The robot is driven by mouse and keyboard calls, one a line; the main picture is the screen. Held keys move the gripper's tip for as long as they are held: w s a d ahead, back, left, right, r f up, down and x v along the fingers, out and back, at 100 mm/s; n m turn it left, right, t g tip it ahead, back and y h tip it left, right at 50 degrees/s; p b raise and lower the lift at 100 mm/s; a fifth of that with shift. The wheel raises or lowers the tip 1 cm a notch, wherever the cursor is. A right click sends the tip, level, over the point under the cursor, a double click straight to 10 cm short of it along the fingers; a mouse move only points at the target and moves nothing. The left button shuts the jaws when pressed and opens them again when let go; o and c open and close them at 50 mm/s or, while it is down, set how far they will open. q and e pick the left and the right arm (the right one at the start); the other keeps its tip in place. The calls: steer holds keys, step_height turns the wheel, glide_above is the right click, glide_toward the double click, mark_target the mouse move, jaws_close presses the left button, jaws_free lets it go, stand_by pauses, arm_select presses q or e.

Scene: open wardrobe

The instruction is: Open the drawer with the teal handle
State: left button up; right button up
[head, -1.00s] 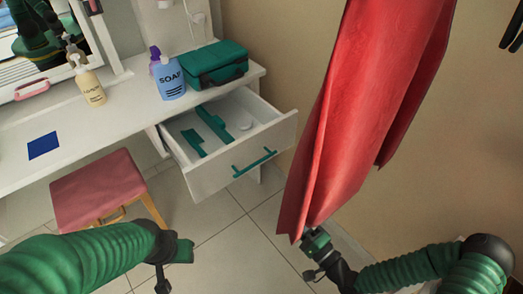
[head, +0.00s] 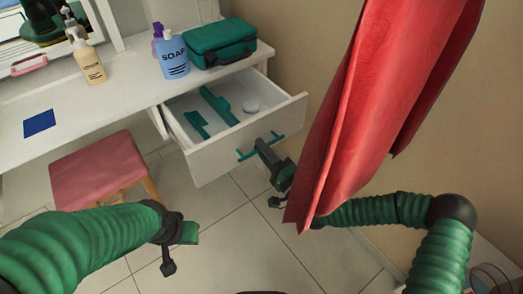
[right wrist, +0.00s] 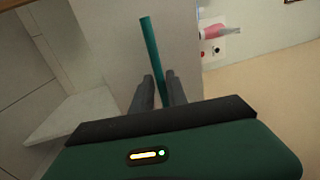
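The white drawer (head: 222,158) stands open below the right end of the white table. Its teal handle (head: 270,144) runs along the front panel. My right gripper (head: 263,147) is at the handle. In the right wrist view its two dark fingers (right wrist: 159,86) lie on either side of the teal handle bar (right wrist: 152,52), close to it. I cannot tell whether they are closed on it. My left gripper (head: 185,236) is in the air over the floor, right of the stool and away from the drawer. Its finger gap is not clear.
A red garment (head: 375,110) hangs close to my right gripper and forearm. A pink stool (head: 98,168) stands left of the drawer. The table holds a blue soap bottle (head: 173,55), a lotion bottle (head: 90,63) and a teal case (head: 215,42). Teal items lie inside the drawer.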

steer(key=shift+w+a, duration=0.15)
steer(key=shift+w, duration=0.05)
steer(key=shift+c, duration=0.5)
jaws_close()
steer(key=shift+s+f, duration=0.1)
steer(key=shift+s, duration=0.05)
stand_by(0.7)
